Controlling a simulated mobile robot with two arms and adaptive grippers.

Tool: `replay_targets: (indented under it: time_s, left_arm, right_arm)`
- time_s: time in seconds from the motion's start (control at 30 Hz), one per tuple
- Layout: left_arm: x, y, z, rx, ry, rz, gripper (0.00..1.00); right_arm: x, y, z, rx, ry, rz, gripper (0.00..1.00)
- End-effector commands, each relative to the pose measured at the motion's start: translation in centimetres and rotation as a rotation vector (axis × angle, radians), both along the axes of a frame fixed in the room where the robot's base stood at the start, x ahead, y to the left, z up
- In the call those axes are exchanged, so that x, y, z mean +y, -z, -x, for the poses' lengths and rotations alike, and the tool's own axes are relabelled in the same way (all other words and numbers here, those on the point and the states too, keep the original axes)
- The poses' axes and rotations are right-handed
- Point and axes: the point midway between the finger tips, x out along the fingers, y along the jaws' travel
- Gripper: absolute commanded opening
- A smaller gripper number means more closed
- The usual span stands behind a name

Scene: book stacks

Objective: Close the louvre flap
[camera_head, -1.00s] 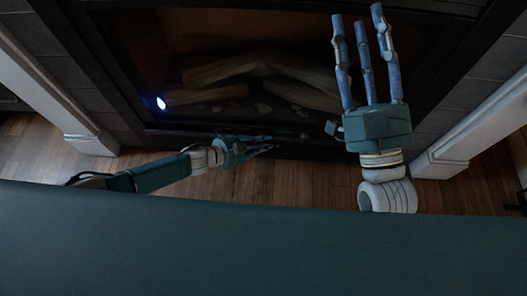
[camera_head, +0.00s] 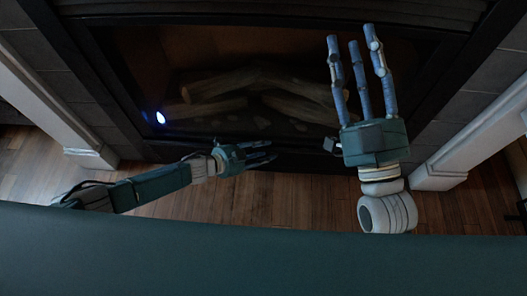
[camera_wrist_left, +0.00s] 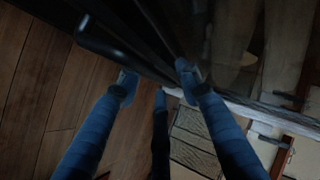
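My left gripper (camera_head: 272,152) is low in front of the fireplace's bottom edge, its fingers spread and empty. In the left wrist view its fingers (camera_wrist_left: 157,82) are apart, close to a dark lower panel (camera_wrist_left: 160,45) with a dark bar-like edge (camera_wrist_left: 103,42) at its left. This may be the louvre flap; its slats and how far it stands open cannot be made out. Dark horizontal slats (camera_head: 300,13) show along the fireplace top in the head view. My right gripper (camera_head: 352,38) is open and empty, fingers extended in front of the fireplace's right side.
The fireplace glass (camera_head: 200,60) shows logs (camera_head: 218,110) behind it and a bright bluish spot (camera_head: 160,118). White pillars (camera_head: 50,110) stand at left and right (camera_head: 465,150). Wooden floor (camera_head: 300,205) lies clear below. A dark green surface fills the bottom.

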Motion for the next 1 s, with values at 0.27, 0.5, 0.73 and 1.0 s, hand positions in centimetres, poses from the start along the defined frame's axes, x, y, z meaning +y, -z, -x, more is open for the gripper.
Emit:
replay_targets:
  time_s: [0.27,0.5,0.73,1.0]
  left_arm:
    - [1.1,-0.5,0.8,0.001,0.001,-0.002,0.35]
    - [4.6,-2.9,3.3,0.0,0.0,-0.003,0.35]
    - [7.4,-4.9,5.5,0.001,-0.001,-0.001,0.35]
    - [8.5,-5.8,6.3,0.001,0.0,-0.001,0.35]
  right_arm:
    - [0.0,0.0,0.0,-0.001,0.0,0.001,0.4]
    - [0.0,0.0,0.0,-0.001,0.0,0.0,0.4]
    - [0.0,0.0,0.0,-0.001,0.0,0.0,0.4]
    - [0.0,0.0,0.0,-0.001,0.0,0.0,0.4]
